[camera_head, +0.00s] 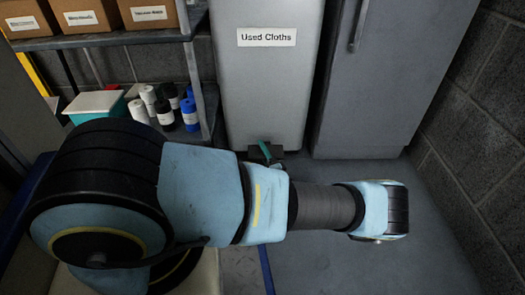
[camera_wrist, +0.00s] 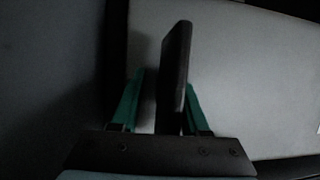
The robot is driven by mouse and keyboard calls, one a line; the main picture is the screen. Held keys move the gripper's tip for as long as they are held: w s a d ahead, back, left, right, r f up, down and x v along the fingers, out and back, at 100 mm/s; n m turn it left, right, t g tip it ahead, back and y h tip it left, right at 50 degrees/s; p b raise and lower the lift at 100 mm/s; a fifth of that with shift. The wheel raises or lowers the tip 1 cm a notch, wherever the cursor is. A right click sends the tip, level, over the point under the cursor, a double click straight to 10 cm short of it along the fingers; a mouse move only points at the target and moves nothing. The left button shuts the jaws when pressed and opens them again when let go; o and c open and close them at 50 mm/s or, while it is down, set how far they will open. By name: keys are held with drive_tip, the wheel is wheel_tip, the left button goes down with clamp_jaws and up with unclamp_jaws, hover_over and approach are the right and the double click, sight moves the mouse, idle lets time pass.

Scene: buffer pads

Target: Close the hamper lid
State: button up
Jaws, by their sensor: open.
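The hamper (camera_head: 266,85) is a tall light-grey bin with a "Used Cloths" label on its front. Its top is cut off by the frame, so the lid's position is not visible. In the head view, my gripper (camera_head: 264,150) is low at the hamper's base, by a dark pedal-like part (camera_head: 277,154), and mostly hidden behind my arm. In the wrist view, my gripper (camera_wrist: 165,80) has its two green fingers apart. A dark flat bar (camera_wrist: 177,65) stands between them, closer to the right finger. I cannot tell whether they touch.
A grey cabinet (camera_head: 385,80) stands to the right of the hamper, before a block wall (camera_head: 490,130). At left, a shelf (camera_head: 110,40) holds labelled boxes, with several bottles (camera_head: 165,108) and a teal-and-white container (camera_head: 97,106) below. Floor (camera_head: 430,220) is clear at right.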

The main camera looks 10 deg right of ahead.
drive_tip(key=p+v, duration=0.4)
drive_tip(key=v, duration=0.6)
drive_tip(key=shift+r, duration=0.1)
drive_tip(key=shift+s, duration=0.4)
